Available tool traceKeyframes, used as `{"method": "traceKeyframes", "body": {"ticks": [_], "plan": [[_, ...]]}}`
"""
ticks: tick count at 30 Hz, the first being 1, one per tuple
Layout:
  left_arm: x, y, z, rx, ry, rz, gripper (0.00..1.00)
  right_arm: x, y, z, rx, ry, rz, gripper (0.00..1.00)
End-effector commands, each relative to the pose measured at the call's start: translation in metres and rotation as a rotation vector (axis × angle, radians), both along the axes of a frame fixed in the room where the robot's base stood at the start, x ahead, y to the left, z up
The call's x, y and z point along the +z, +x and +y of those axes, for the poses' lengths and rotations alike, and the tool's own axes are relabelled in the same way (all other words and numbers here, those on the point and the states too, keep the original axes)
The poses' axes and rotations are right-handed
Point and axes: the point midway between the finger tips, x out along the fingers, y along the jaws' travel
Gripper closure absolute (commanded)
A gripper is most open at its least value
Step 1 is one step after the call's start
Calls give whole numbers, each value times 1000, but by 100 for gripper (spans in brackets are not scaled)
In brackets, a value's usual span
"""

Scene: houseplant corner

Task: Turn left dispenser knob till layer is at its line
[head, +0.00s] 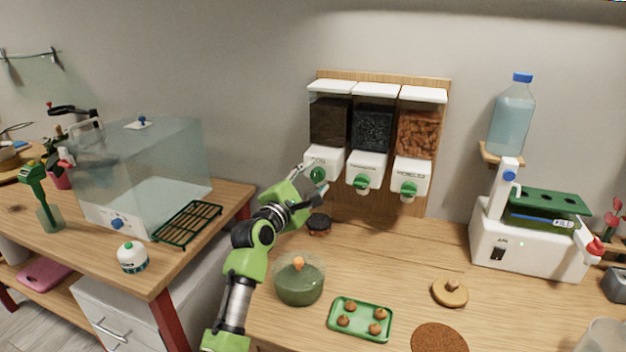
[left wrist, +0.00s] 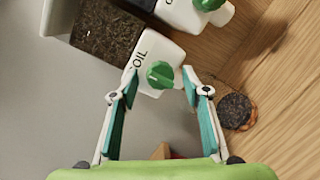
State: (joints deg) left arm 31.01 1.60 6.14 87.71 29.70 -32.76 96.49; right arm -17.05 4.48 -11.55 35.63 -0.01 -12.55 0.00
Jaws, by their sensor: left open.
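The left dispenser (head: 330,122) hangs on the wall board, with dark brown soil in its clear bin. Its white front, lettered "OIL" in the left wrist view with any first letter hidden, carries a green knob (left wrist: 160,74). The knob also shows in the head view (head: 317,174). My left gripper (left wrist: 163,86) is open, its two fingers on either side of the knob with gaps visible; it also shows in the head view (head: 318,190). A small round container with a dark top (head: 319,224) stands below the dispenser. I cannot make out a fill line. My right gripper is not in view.
Two more dispensers, one with black grains (head: 372,128) and one with orange-brown chunks (head: 417,132), hang close at right. A glass bowl (head: 299,281) and a green tray (head: 360,320) stand on the bench in front.

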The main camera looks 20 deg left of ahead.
Motion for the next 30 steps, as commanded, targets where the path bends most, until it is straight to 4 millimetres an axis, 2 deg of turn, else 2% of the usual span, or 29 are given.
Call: {"method": "traceKeyframes", "body": {"ticks": [2, 6, 7, 20, 30], "plan": [[0, 0, 0, 0, 0, 0, 57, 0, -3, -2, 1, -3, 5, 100], [0, 0, 0, 0, 0, 0, 91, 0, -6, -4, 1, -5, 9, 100], [0, 0, 0, 0, 0, 0, 95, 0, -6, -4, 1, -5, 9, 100], [2, 0, 0, 1, 59, 0, 95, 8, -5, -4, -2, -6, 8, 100], [5, -1, 0, 0, 309, -8, 95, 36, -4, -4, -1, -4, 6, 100]]}}
